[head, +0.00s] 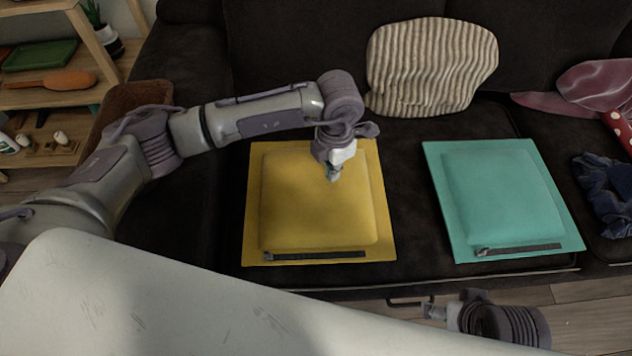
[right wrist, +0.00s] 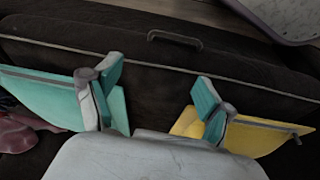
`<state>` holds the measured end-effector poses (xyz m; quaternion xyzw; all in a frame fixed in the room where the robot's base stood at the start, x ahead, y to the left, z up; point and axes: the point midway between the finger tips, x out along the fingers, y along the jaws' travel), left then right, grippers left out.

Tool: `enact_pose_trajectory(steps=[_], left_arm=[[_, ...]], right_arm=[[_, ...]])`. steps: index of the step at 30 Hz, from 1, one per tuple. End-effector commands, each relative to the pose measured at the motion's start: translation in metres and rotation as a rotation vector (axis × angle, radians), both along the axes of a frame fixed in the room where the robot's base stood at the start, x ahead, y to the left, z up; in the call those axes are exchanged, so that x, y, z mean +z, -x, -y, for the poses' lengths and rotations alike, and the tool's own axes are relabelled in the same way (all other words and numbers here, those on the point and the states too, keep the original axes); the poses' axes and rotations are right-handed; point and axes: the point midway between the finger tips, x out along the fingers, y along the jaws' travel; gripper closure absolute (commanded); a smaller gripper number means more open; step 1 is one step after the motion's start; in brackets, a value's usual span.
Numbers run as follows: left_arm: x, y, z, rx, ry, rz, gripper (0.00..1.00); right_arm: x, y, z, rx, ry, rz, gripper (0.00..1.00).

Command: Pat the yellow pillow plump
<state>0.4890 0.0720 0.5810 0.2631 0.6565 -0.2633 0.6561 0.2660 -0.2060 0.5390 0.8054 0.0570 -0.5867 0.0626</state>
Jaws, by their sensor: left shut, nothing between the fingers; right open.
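The yellow pillow (head: 310,210) lies flat on the dark sofa seat in the middle of the head view, its dark zip strip along the front edge. My left gripper (head: 333,175) is shut and empty, over the pillow's upper right part, pointing down; I cannot tell whether it touches the fabric. My right gripper (head: 432,311) is low in front of the sofa, apart from the pillow. In the right wrist view the right gripper (right wrist: 160,95) is open and empty, with a corner of the yellow pillow (right wrist: 255,139) behind its right finger.
A teal pillow (head: 505,195) lies to the right on the sofa. A striped beige cushion (head: 430,65) leans on the backrest. Crumpled blue cloth (head: 607,192) and a mauve cloth (head: 590,88) lie at far right. A wooden shelf (head: 50,98) stands at the left.

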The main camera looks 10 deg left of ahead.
Motion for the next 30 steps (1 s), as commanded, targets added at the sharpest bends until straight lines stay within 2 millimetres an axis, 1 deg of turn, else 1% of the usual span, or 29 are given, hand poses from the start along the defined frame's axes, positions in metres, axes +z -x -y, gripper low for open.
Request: enact_pose_trajectory(steps=[5, 30], left_arm=[[-0.001, 0.000, 0.000, 0.000, 0.000, 0.000, 1.00], [-0.014, 0.000, 0.000, 0.000, 0.000, 0.000, 1.00]], right_arm=[[0.000, -0.002, -0.001, 0.001, -0.001, 0.010, 0.18], [0.007, -0.043, -0.013, 0.017, -0.042, 0.208, 0.18]])
